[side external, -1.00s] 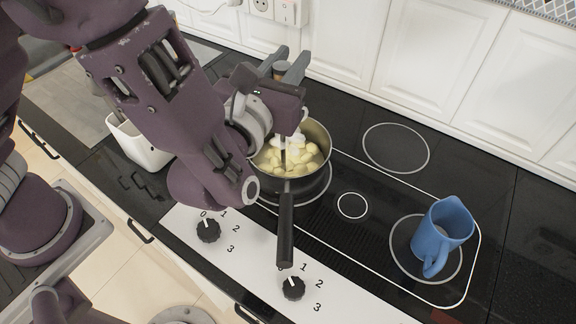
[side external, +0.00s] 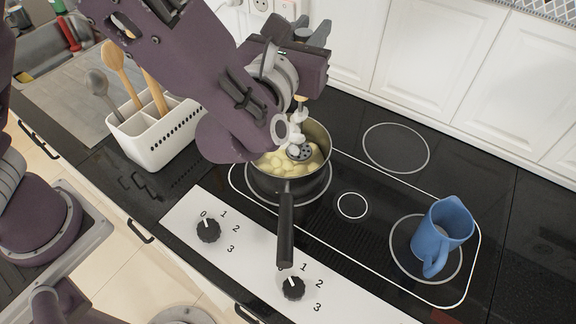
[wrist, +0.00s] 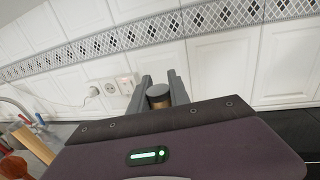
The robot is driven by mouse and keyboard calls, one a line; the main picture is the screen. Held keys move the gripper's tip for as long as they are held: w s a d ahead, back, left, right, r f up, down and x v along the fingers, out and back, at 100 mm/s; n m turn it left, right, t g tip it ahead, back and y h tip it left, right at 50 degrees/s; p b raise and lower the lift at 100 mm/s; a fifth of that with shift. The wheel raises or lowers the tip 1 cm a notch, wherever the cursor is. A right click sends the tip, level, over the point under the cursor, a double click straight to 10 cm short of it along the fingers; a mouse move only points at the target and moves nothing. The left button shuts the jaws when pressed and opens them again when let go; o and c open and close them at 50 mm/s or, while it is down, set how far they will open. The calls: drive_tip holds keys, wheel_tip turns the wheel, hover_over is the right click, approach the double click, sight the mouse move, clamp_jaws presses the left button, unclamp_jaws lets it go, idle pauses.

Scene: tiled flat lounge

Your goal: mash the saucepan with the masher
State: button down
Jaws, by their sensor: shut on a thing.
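The saucepan (side external: 318,178) stands on a hob ring with pale yellow potato pieces (side external: 272,163) in it and its black handle toward the front. My gripper (side external: 299,28) is shut on the masher's handle, whose end shows between the fingers in the wrist view (wrist: 158,97). The masher (side external: 301,152) hangs down with its round perforated head at the pan's opening, over the potatoes. The head is tilted, so its holes show. I cannot tell whether it touches the potatoes. Part of the pan's left side is hidden by my arm.
A blue jug (side external: 440,235) stands on the front right hob ring. A white utensil holder (side external: 160,143) with wooden and grey utensils stands left of the hob. The back right ring (side external: 396,148) is bare. Cabinets and a wall with sockets (wrist: 108,88) are behind.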

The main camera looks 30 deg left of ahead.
drive_tip(key=shift+w, duration=0.1)
wheel_tip(320, 180, down, 4)
drive_tip(key=shift+r, duration=0.25)
idle(0.4)
drive_tip(key=shift+r, duration=1.8)
drive_tip(key=s+a, duration=0.1)
drive_tip(key=a, duration=0.1)
drive_tip(key=s+a, duration=0.1)
drive_tip(key=shift+s+a, duration=0.4)
drive_tip(key=shift+f, duration=0.1)
